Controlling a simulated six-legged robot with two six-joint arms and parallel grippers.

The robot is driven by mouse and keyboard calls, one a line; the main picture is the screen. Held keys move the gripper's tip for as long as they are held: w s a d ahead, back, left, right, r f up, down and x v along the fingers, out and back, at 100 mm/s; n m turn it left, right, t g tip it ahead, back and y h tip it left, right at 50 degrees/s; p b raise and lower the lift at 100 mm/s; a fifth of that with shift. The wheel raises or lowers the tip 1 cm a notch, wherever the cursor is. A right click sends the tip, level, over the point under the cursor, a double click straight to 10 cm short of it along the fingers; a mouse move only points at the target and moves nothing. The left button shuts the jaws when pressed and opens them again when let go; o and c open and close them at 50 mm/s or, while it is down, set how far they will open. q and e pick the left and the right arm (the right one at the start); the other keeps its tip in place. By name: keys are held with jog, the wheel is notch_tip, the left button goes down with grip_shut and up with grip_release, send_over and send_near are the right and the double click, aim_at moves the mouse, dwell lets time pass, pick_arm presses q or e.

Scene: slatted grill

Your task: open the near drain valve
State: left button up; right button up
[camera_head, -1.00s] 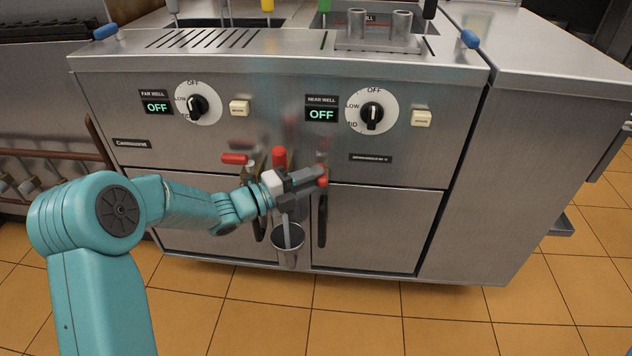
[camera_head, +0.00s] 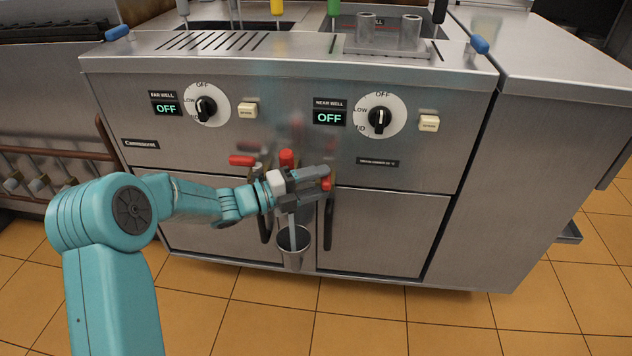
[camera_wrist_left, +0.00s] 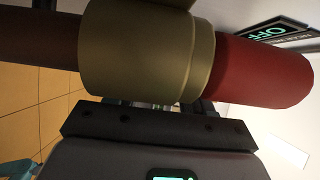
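A red handle end (camera_head: 326,184) shows at the fingertips of my left gripper (camera_head: 318,178), in front of the steel cabinet. Two other red handles are close by: one upright (camera_head: 287,158) just above the gripper, one lying sideways (camera_head: 241,160) to its left. In the left wrist view a red grip (camera_wrist_left: 262,72) and a brass-coloured collar (camera_wrist_left: 145,50) lie across in front of my gripper. They hide its fingertips, so I cannot tell whether it is open or shut. My right gripper is not in view.
A metal cup (camera_head: 294,246) hangs below the gripper, with a pale streak running down into it. Dark door handles (camera_head: 329,222) flank it. The tiled floor (camera_head: 350,310) in front is clear.

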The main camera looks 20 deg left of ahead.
pick_arm(q)
jog(key=shift+a, duration=0.1)
jog(key=p+v, duration=0.3)
jog(key=v, duration=1.3)
jog(key=shift+s, duration=0.2)
